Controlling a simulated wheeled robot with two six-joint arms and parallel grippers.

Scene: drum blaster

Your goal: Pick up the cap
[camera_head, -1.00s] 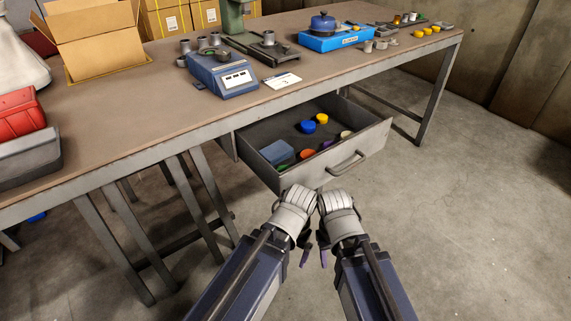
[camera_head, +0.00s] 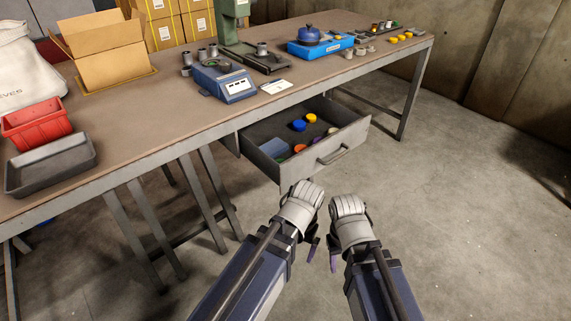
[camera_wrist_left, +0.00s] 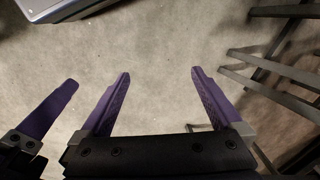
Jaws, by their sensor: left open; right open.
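An open drawer (camera_head: 343,150) under the workbench holds several caps. A blue cap (camera_head: 299,125) and a yellow cap (camera_head: 311,118) lie toward its back. An orange cap (camera_head: 299,148) lies nearer its front panel, and a pale cap (camera_head: 332,130) lies at the right. My left gripper (camera_head: 312,250) is in front of the drawer, apart from it. In the left wrist view its purple fingers (camera_wrist_left: 160,92) are spread and empty over the floor. My right gripper (camera_head: 334,258) is beside it, open, and mostly hidden behind its own wrist.
The workbench (camera_head: 150,120) carries a blue scale (camera_head: 224,82), a blue tray (camera_head: 320,47), a red bin (camera_head: 37,122), a grey tray (camera_head: 50,165) and a cardboard box (camera_head: 112,62). The concrete floor (camera_head: 470,220) at the right is clear.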

